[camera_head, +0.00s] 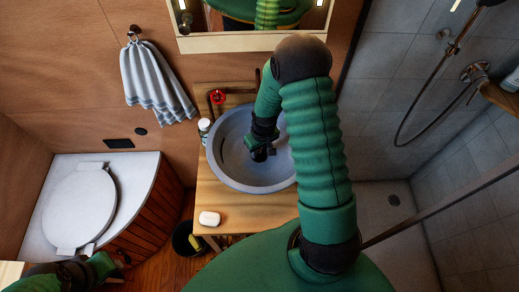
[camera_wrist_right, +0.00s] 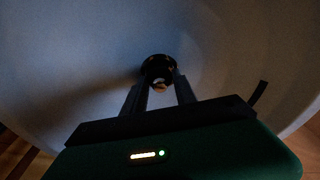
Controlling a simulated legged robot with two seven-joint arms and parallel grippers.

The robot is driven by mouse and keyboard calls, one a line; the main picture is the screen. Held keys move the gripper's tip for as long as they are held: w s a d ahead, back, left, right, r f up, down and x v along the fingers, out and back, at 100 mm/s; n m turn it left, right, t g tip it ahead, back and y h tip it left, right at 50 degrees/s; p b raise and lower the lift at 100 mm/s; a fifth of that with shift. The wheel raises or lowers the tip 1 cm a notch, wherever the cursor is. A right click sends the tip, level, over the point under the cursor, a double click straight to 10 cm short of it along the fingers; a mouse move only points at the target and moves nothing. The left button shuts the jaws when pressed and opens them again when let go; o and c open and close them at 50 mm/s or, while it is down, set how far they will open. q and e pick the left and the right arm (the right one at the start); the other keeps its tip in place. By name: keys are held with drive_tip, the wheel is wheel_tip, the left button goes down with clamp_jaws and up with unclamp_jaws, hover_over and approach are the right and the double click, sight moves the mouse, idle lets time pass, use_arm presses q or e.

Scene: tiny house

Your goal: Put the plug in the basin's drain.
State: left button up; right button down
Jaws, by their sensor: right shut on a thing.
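The grey round basin (camera_head: 222,165) stands on a wooden counter. My right gripper (camera_head: 260,155) reaches down into the bowl, over its inner floor. In the right wrist view its two fingers (camera_wrist_right: 160,90) are shut on a small dark round plug (camera_wrist_right: 158,64), with a pale spot at its near side. The basin's pale inside (camera_wrist_right: 100,60) fills the background there. The drain does not show clearly; the gripper and plug cover that part of the bowl. Whether the plug touches the basin floor I cannot tell. My left gripper (camera_head: 117,262) is low at the left, its fingers unclear.
A red-handled tap (camera_head: 217,97) and a small bottle (camera_head: 204,127) stand by the basin's back left. White soap (camera_head: 209,218) lies on the wooden counter (camera_head: 232,205) in front. A dark bucket (camera_head: 185,240) is below left. A mirror (camera_head: 250,42) hangs behind.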

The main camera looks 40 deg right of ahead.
drive_tip(key=c, duration=0.9)
unclamp_jaws()
drive_tip(key=shift+r, duration=0.1)
wheel_tip(320, 180, up, 17)
drive_tip(key=s, duration=0.2)
drive_tip(key=shift+a+f, duration=0.2)
drive_tip(key=shift+d, duration=0.1)
